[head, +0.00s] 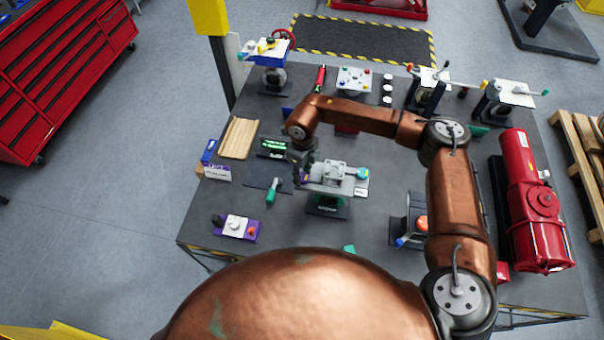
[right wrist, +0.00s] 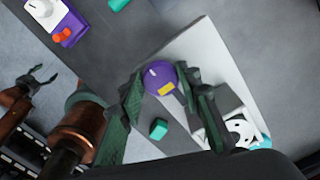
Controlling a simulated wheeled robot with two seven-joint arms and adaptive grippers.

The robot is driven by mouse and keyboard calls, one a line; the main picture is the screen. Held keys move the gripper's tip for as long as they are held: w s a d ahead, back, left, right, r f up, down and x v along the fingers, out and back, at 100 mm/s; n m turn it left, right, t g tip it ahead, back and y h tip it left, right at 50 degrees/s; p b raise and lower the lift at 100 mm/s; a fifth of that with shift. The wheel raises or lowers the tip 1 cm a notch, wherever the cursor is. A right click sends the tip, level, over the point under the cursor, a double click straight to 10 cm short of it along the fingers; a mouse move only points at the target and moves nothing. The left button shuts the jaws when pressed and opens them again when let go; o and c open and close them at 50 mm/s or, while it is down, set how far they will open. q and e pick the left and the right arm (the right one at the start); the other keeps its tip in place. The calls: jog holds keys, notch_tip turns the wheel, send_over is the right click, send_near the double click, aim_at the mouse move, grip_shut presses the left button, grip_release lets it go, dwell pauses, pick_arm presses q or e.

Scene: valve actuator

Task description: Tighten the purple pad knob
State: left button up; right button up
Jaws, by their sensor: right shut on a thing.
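The purple pad knob (right wrist: 160,76) is round, with a white mark and a yellow patch on it. It sits at the end of a light grey plate (right wrist: 203,52) in the right wrist view. My right gripper (right wrist: 162,84) has its fingers on both sides of the knob and is shut on it. In the head view my right gripper (head: 300,178) is at the left end of the grey actuator (head: 336,173) and hides most of the knob. My left gripper (right wrist: 40,78) shows at the left of the right wrist view, with its fingers apart, away from the knob.
A purple box with a white dial (head: 236,225) stands at the table's front left. A green-handled tool (head: 271,194) lies left of the actuator. A red cylinder (head: 533,200) lies at the right.

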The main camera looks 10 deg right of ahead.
jog(key=shift+d, duration=0.1)
jog(key=shift+m+b, duration=0.3)
jog(key=shift+b, duration=0.05)
jog(key=m+b, duration=0.4)
jog(key=shift+f+b, duration=0.15)
jog(key=shift+b, duration=0.15)
jog(key=m+b, duration=0.4)
jog(key=m, duration=0.1)
jog(key=shift+m, duration=0.4)
jog(key=m+b, duration=0.2)
jog(key=m, duration=0.1)
jog(key=shift+m, duration=0.3)
pick_arm(q)
notch_tip(320, 180, down, 13)
jog(key=b, duration=0.1)
jog(key=shift+w+b, duration=0.3)
jog(key=shift+w, duration=0.05)
pick_arm(e)
jog(key=shift+r+m, duration=0.15)
jog(key=shift+m, duration=0.8)
jog(key=shift+r+m, duration=0.1)
jog(key=shift+m, duration=0.85)
